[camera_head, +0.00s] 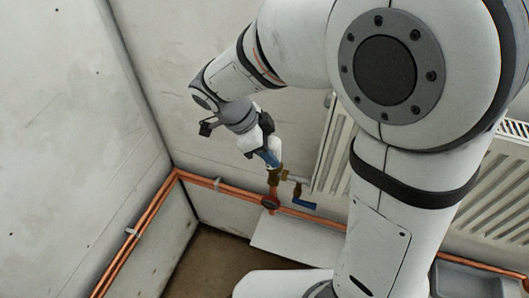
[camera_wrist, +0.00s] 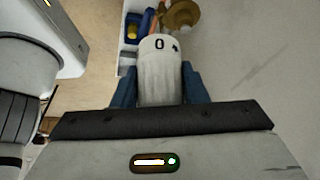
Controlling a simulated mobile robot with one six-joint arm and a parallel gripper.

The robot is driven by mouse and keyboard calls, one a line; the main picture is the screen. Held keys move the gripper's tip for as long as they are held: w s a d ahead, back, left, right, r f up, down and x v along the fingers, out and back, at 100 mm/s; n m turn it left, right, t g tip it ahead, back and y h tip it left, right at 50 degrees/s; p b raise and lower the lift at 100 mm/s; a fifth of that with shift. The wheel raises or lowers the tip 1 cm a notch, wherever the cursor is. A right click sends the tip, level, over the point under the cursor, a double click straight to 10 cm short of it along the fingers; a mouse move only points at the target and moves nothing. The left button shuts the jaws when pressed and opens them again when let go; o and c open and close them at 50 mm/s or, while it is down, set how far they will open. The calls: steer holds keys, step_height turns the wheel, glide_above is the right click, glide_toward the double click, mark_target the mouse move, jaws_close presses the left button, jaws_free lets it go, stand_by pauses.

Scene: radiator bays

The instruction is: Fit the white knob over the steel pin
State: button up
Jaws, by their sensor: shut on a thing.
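The white knob (camera_wrist: 160,75) is between the two blue fingers of my gripper (camera_wrist: 160,85), which is shut on it. The knob has a dark "0" and another small mark near its far end. In the head view my gripper (camera_head: 269,157) is just above a brass valve (camera_head: 275,175) on a copper pipe. A brass part (camera_wrist: 182,18) also shows beyond the knob in the wrist view, slightly to its right. The steel pin is not visible. I cannot tell whether the knob touches the valve.
Copper pipes (camera_head: 235,190) run along the walls. A white radiator (camera_head: 337,150) stands to the right, partly behind my arm. A grey bin (camera_head: 465,280) is at the lower right.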

steer(key=shift+w+d+f, duration=0.1)
steer(key=shift+w+d, duration=0.2)
steer(key=shift+w, duration=0.55)
steer(key=shift+w+d+f, duration=0.15)
steer(key=shift+w+f, duration=0.15)
steer(key=shift+w, duration=0.05)
steer(key=shift+w+d+f, duration=0.1)
steer(key=shift+w+f, duration=0.15)
steer(key=shift+w, duration=0.05)
steer(key=shift+w+d+f+b, duration=0.15)
steer(key=shift+w+f+b, duration=0.35)
steer(key=shift+f, duration=0.3)
steer(key=shift+f+b, duration=0.35)
steer(key=shift+b, duration=0.1)
steer(key=shift+s+r+p, duration=0.1)
steer(key=shift+r+p, duration=0.2)
steer(key=shift+s+f+b, duration=0.1)
steer(key=shift+b, duration=0.35)
steer(key=shift+f+b, duration=1.45)
steer(key=shift+b, duration=0.5)
